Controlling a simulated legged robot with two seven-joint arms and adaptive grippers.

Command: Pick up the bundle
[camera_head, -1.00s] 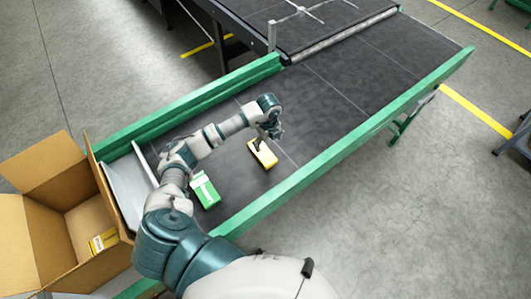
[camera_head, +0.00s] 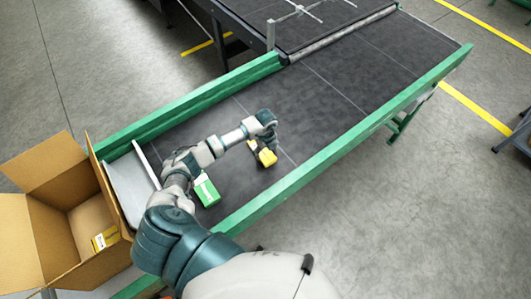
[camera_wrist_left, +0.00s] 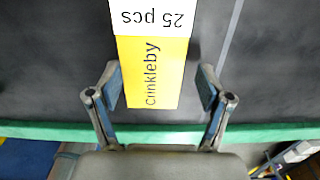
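A yellow bundle (camera_head: 267,158) lies on the dark conveyor belt, partly hidden under my left gripper (camera_head: 264,143) in the head view. In the left wrist view the bundle (camera_wrist_left: 152,70) is yellow with "crinkleby" on it and a white part reading "25 pcs" running out of the top edge. My left gripper (camera_wrist_left: 160,88) is open there, one finger on each side of the bundle's near end. The left finger looks close to its side; the right one has a gap. I cannot tell whether either touches. My right gripper is not in view.
A green bundle (camera_head: 206,191) with a white label lies on the belt, partly behind my arm. An open cardboard box (camera_head: 45,235) with a yellow bundle (camera_head: 105,239) inside stands at the belt's left end. Green rails (camera_head: 330,152) edge the belt, whose right part is bare.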

